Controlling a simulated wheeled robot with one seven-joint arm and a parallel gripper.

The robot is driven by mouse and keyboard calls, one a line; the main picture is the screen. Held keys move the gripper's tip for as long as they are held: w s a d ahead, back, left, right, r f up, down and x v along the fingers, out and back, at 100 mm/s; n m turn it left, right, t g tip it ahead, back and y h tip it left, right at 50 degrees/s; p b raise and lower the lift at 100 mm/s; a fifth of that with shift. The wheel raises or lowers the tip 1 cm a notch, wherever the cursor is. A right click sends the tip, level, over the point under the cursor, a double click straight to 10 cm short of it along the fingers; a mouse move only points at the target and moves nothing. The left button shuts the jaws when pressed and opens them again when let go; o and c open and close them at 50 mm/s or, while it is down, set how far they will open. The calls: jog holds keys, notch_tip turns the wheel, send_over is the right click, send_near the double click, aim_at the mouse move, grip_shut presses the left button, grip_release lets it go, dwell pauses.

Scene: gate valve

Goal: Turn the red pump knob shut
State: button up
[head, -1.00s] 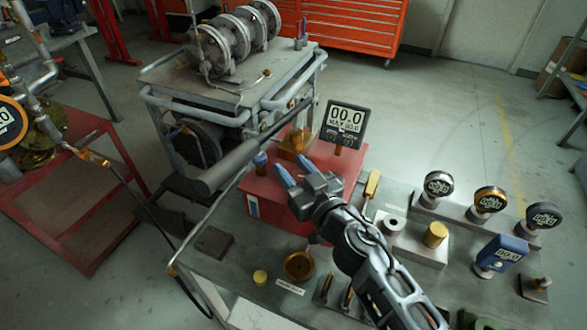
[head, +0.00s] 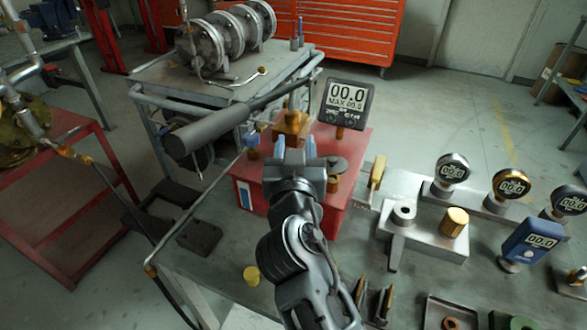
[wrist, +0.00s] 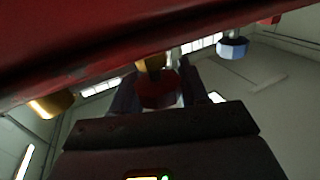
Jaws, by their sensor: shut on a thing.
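The red pump knob (wrist: 158,92) shows in the wrist view, under a brass stem, between the two dark fingers of my gripper (wrist: 160,98). My gripper is shut on it. In the head view my gripper (head: 296,150) reaches to the front of the red pump box (head: 338,208), and the knob is hidden behind the gripper. The digital gauge (head: 347,97) on the pump reads 00.0. How far the knob is turned cannot be told.
A blue-capped fitting (head: 252,150) and a grey disc (head: 335,164) flank my gripper. The grey pump handle (head: 215,130) slants past on the left. Several gauges, including a black one (head: 452,168), stand on the bench at right. A yellow cap (head: 251,276) stands in front.

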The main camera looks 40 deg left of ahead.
jog(key=m+h+b, duration=0.1)
jog(key=b, duration=0.1)
jog(key=m+t+h+b, duration=0.1)
jog(key=h+b, duration=0.1)
jog(key=m+t+h+b, duration=0.1)
jog(key=b, duration=0.2)
jog(key=shift+w+d+f+h, duration=0.1)
jog(key=shift+d+f+h, duration=0.05)
jog(key=shift+f+h, duration=0.25)
jog(key=m+t+h+b, duration=0.1)
jog(key=m+h+b, duration=0.2)
jog(key=h+b, duration=0.1)
jog(key=shift+d+r, duration=0.1)
jog(key=shift+d, duration=0.05)
jog(key=m+h+b, duration=0.1)
jog(key=h, duration=0.1)
jog(key=m+h+b, duration=0.2)
jog(key=h, duration=0.1)
jog(key=d+m+h+b, duration=0.1)
jog(key=m+h+b, duration=0.1)
jog(key=shift+r+g+h, duration=0.25)
jog(key=shift+g+h, duration=0.15)
jog(key=shift+m+h+b, duration=0.3)
jog(key=shift+h, duration=0.1)
jog(key=shift+w+d+r+g+h, duration=0.1)
jog(key=shift+r+g+h, duration=0.05)
jog(key=shift+g+h, duration=0.15)
jog(key=o, duration=1)
jog(key=shift+c, duration=0.2)
jog(key=v, duration=0.8)
